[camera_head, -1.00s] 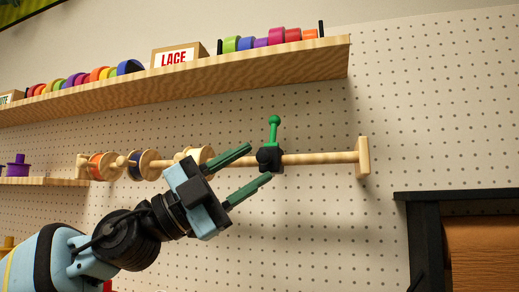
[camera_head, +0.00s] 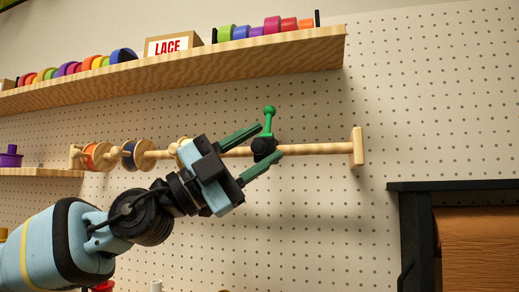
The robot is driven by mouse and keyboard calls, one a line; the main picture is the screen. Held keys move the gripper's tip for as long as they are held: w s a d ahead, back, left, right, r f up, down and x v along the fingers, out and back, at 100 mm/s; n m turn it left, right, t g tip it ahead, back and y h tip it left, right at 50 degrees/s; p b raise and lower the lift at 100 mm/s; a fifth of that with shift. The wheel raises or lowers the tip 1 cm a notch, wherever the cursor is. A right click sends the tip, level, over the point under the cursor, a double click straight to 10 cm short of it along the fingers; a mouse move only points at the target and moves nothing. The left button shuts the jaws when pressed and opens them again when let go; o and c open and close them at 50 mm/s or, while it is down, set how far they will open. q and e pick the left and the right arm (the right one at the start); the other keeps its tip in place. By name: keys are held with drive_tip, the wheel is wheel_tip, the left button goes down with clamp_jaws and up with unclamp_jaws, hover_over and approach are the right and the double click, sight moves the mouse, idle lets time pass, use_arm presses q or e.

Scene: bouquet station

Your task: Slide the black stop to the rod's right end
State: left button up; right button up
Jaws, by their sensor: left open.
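The black stop (camera_head: 264,148) sits on the wooden rod (camera_head: 322,149), with a green ball-topped handle (camera_head: 268,120) standing up from it. Bare rod runs from the stop to the wooden end block (camera_head: 358,147) at the right. My left gripper (camera_head: 270,139) is open, with its green fingertips around the stop, one at the upper left beside the handle and one just below. I cannot tell whether either finger touches it. My right gripper is not in view.
Spools (camera_head: 97,156) hang on the rod's left part, one partly behind my gripper. A wooden shelf (camera_head: 200,77) with ribbon rolls and a LACE box (camera_head: 173,45) is above. A black frame with brown paper (camera_head: 480,245) stands at lower right.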

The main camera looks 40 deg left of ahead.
use_arm(q)
drive_tip(key=shift+w+d+r, duration=0.1)
drive_tip(key=shift+w+d, duration=0.05)
drive_tip(key=shift+d, duration=0.05)
idle(0.3)
clamp_jaws()
